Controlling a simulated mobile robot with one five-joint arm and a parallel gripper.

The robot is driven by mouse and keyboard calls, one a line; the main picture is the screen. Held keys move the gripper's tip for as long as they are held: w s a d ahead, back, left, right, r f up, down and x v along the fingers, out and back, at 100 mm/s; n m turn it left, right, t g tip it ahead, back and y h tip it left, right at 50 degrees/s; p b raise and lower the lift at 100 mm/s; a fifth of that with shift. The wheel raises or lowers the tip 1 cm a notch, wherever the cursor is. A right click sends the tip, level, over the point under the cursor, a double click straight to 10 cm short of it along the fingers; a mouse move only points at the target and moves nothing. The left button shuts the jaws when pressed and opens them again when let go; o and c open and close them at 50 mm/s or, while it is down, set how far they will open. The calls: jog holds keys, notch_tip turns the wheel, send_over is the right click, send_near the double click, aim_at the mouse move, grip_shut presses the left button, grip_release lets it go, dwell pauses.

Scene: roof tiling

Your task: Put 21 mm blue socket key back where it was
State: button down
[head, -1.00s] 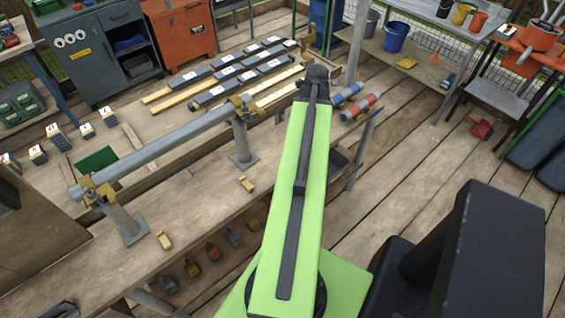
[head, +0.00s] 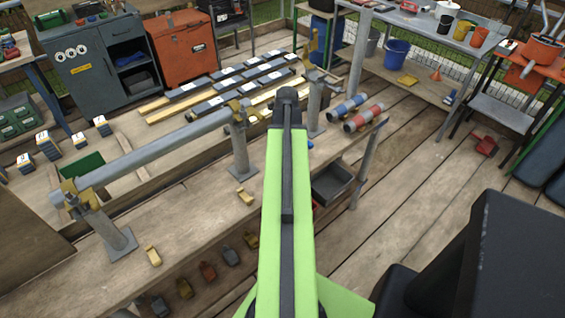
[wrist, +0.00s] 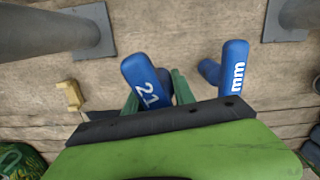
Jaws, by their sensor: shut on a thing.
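A blue socket key marked "21" (wrist: 147,78) sits between the green fingers of my gripper (wrist: 157,94) in the wrist view. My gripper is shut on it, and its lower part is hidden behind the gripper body. A second blue piece marked "mm" (wrist: 236,66) stands just right of the gripper, with its lower part hidden. A further blue end (wrist: 208,70) shows beside it; I cannot tell if they are joined. In the head view my arm hides the gripper, and only a small blue spot (head: 310,145) shows beside the arm's end, over the bench.
A long grey pipe (head: 160,148) rests on clamp stands along the wooden bench (head: 190,215). Another post (head: 314,105) stands just beyond my arm's end. Blue-and-red banded cylinders (head: 362,117) lie right of it. A yellow block (wrist: 70,95) lies left of my gripper.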

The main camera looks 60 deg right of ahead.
notch_tip(320, 180, down, 4)
jog(key=b, duration=0.4)
jog(key=shift+f, duration=0.2)
jog(key=shift+r, duration=0.25)
jog(key=shift+f, duration=0.15)
jog(key=c, duration=1)
grip_release()
jog(key=shift+c, duration=0.2)
jog(key=r+p, duration=0.8)
jog(key=s+r+p, duration=0.1)
jog(key=r+p, duration=0.3)
jog(key=shift+a+r+p, duration=0.1)
jog(key=shift+r+p, duration=0.2)
jog(key=shift+p, duration=0.05)
jog(key=shift+f, duration=0.15)
